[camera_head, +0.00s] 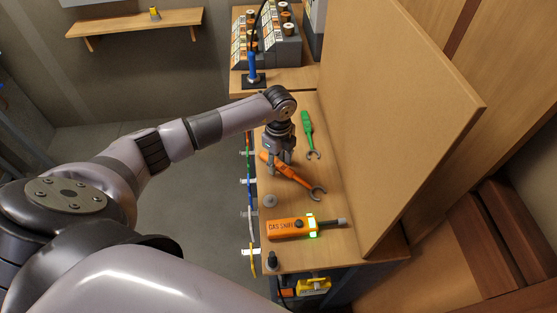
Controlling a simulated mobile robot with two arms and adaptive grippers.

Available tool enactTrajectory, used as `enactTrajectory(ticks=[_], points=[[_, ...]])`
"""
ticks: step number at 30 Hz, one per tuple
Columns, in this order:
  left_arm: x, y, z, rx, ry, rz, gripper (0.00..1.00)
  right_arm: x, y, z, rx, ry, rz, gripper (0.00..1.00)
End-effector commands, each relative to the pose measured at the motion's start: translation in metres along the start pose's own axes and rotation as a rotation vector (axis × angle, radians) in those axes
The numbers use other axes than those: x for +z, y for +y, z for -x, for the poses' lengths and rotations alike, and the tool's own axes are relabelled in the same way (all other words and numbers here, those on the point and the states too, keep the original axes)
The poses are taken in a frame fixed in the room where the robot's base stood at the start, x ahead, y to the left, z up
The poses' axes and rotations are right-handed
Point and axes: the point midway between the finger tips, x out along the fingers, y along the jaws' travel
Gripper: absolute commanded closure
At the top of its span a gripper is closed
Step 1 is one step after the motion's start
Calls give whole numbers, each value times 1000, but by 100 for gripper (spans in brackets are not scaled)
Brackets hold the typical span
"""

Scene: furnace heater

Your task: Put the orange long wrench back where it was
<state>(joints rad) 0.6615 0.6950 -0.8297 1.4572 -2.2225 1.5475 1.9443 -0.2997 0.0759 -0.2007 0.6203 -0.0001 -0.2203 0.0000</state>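The orange wrench (298,178) lies on the wooden bench top, slanting from upper left to its open jaw at lower right. My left gripper (279,162) points down over the handle end of the wrench, with its fingers close to or around the handle. The fingers look spread, but I cannot tell whether they touch the handle. Part of the handle is hidden by the gripper. My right gripper is not in view.
A green wrench (308,133) lies behind, and an orange gas sniffer (304,227) lies in front. A tall wooden panel (395,110) stands along the bench's right side. Coloured tools hang on the left edge. Storage bins (280,45) stand at the back.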

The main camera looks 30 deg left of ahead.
Motion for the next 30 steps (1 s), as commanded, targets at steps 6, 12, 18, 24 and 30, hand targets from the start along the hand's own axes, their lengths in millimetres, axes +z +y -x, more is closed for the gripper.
enactTrajectory(ticks=[6, 12, 18, 24, 30], points=[[0, -2, 18, -4, 1, 0, 60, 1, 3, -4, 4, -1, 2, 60], [0, -2, 60, -7, 0, -1, 60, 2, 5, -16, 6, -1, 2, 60], [0, -1, 99, -4, 0, -1, 60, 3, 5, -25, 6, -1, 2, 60], [0, 0, 119, -2, 1, 0, 60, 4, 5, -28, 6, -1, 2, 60], [0, 0, 123, 0, 0, 0, 60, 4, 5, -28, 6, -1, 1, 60]])
